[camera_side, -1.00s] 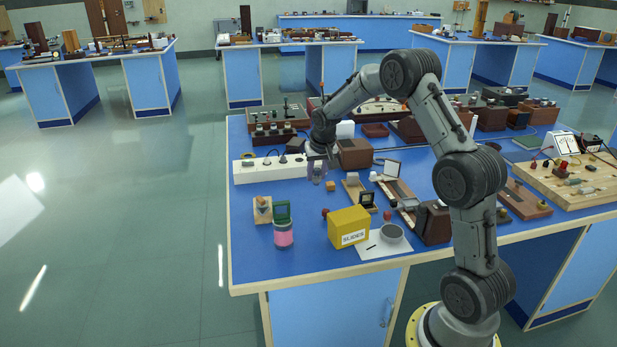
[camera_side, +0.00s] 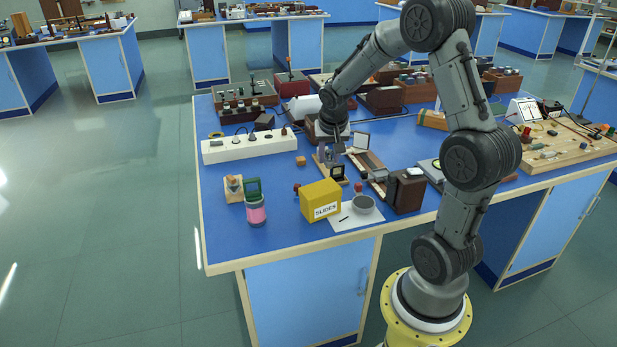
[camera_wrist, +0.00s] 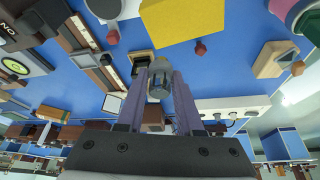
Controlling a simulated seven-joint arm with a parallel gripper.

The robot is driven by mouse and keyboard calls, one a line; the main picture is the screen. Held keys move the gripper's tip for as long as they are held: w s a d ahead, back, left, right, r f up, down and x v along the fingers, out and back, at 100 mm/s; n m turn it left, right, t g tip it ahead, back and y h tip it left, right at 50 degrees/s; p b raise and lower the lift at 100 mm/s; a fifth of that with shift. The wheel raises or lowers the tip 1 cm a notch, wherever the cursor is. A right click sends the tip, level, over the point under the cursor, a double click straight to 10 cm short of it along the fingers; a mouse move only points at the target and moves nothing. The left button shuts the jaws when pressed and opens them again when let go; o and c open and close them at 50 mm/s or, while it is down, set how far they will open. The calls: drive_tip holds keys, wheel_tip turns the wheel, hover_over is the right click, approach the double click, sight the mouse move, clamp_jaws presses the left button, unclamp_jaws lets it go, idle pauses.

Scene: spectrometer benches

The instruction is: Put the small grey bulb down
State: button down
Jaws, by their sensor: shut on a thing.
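The small grey bulb (camera_wrist: 158,82) shows as a silvery grey piece between my fingertips in the wrist view. My gripper (camera_wrist: 160,74) is shut on it. In the side view my gripper (camera_side: 331,158) points down over the blue bench, close behind a small dark framed box (camera_side: 338,172). The bulb is too small and too covered by the fingers to make out there. I cannot tell whether its underside touches anything. A white strip (camera_side: 225,152) with several dark and grey pieces on top lies to the left of my gripper; it also shows in the wrist view (camera_wrist: 250,103).
A yellow slides box (camera_side: 321,200) stands in front of my gripper, with a grey round dish (camera_side: 363,204) beside it. A long wooden rail (camera_side: 370,164) lies just right. A small orange cube (camera_side: 301,160) sits left. Clear blue bench lies around the cube.

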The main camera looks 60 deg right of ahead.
drive_tip(key=w+d+f, duration=0.5)
drive_tip(key=w+f, duration=0.1)
drive_tip(key=w+d+f, duration=0.3)
drive_tip(key=w, duration=0.1)
drive_tip(key=shift+d, duration=0.35)
drive_tip(key=shift+w+d+f, duration=0.2)
drive_tip(key=shift+w+f, duration=0.1)
drive_tip(key=shift+f, duration=1.5)
drive_tip(key=shift+f, duration=0.15)
drive_tip(key=c, duration=0.6)
unclamp_jaws()
drive_tip(key=shift+o, duration=0.2)
